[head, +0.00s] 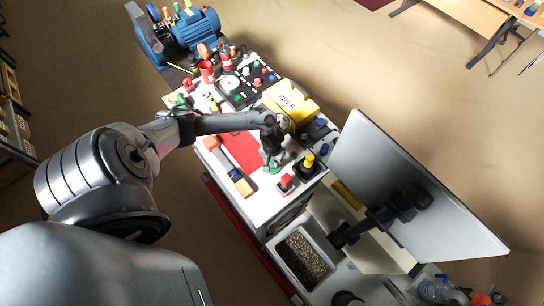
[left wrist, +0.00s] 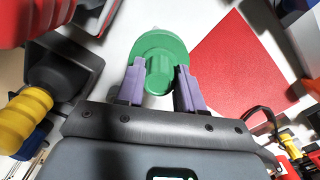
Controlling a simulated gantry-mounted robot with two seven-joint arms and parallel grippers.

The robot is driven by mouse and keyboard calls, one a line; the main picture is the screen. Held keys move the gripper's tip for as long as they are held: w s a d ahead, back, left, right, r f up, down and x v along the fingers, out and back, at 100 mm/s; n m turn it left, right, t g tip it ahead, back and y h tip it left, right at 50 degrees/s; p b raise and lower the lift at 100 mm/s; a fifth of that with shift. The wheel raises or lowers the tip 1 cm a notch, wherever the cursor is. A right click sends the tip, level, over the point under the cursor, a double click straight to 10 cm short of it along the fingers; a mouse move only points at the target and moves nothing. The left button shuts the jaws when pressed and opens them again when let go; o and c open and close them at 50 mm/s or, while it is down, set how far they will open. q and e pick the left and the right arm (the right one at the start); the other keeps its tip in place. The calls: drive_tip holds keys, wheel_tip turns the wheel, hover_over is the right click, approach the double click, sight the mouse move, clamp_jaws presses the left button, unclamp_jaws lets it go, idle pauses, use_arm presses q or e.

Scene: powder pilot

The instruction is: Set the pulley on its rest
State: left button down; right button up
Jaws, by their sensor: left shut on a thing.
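A green pulley-like piece (left wrist: 160,50) with a round disc and a narrower ribbed hub sits between the purple fingers of my left gripper (left wrist: 160,82) in the left wrist view. The fingers are shut on its hub. In the head view my left gripper (head: 272,158) points down over the white worktop, beside the red sheet (head: 240,150), and a bit of green (head: 275,169) shows under it. I cannot tell whether the pulley touches the worktop. I cannot make out its rest for certain. My right gripper is not in view.
A yellow box (head: 291,102) stands behind the gripper. Red (head: 286,182) and yellow-topped (head: 308,162) knobs on dark bases stand close to its right. A large monitor (head: 410,185) rises further right. A blue motor (head: 195,30) is at the far end.

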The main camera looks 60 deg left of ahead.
use_arm(q)
drive_tip(key=c, duration=0.6)
unclamp_jaws()
drive_tip(key=shift+f, duration=0.1)
